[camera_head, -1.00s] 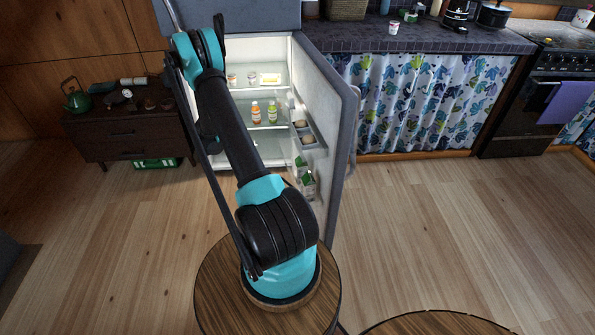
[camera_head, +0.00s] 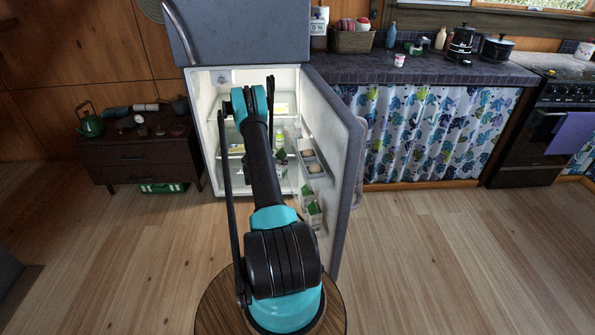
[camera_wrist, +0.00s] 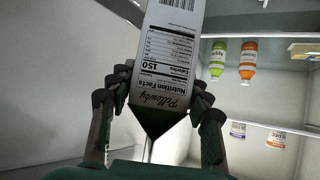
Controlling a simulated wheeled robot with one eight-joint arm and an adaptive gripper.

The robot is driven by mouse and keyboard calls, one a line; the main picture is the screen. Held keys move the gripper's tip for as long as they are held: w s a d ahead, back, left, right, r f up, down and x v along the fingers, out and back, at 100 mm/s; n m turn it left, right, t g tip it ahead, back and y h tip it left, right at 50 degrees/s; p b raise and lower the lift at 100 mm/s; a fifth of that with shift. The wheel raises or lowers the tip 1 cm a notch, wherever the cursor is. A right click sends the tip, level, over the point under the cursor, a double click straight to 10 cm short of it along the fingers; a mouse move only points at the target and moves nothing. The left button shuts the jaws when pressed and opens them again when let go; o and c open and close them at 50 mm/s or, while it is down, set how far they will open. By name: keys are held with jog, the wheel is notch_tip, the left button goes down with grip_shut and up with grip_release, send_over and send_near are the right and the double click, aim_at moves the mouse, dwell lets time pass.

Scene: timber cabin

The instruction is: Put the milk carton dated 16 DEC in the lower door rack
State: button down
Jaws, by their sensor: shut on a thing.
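My gripper (camera_wrist: 161,88) is shut on a white milk carton (camera_wrist: 170,50) with a dark green top, a nutrition panel and a barcode. The wrist view appears upside down, with the carton's top towards the bottom of the picture. No date shows on the visible face. In the head view my arm reaches into the open fridge and hides the gripper and held carton. The lower door rack (camera_head: 318,226) is on the inside of the open door (camera_head: 335,130). Green-and-white cartons (camera_head: 314,209) stand in it, partly hidden by my arm.
Fridge shelves hold a green-labelled bottle (camera_wrist: 217,60), an orange one (camera_wrist: 249,62) and small tubs (camera_wrist: 276,139). An upper door rack (camera_head: 313,166) holds round items. A dark cabinet (camera_head: 140,155) stands left and a curtained counter (camera_head: 430,135) right. Wood floor is clear right of the door.

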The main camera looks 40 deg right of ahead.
jog(key=s+d, duration=0.3)
jog(key=d, duration=0.5)
notch_tip(320, 180, down, 7)
jog(key=shift+s+d, duration=0.2)
jog(key=shift+d, duration=0.15)
jog(key=c, duration=0.7)
grip_release()
